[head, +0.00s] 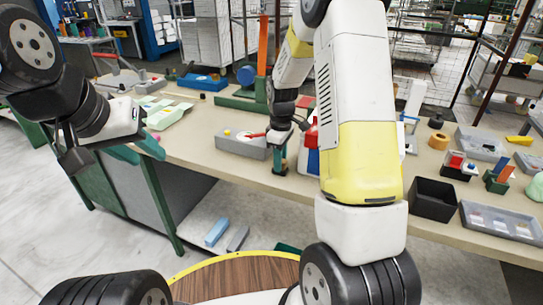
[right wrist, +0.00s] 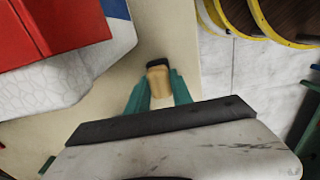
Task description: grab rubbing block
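The right wrist view shows a small tan block with a black end (right wrist: 158,82), which looks like the rubbing block. It lies between the teal fingers of my right gripper (right wrist: 160,88), and its black end reaches past the fingertips. I cannot tell whether the fingers press on it. In the head view my right gripper (head: 279,162) points down at the table's front edge, and the block cannot be made out there. My left gripper (head: 148,153) is at the left, in front of the table edge, with its teal fingers apart and nothing visible between them.
The long beige table (head: 190,150) holds a grey box (head: 240,146) beside my right gripper, a black bin (head: 433,200) and a grey tray (head: 500,222) at the right. A red object (right wrist: 65,25) is close by in the right wrist view. Several small items stand behind.

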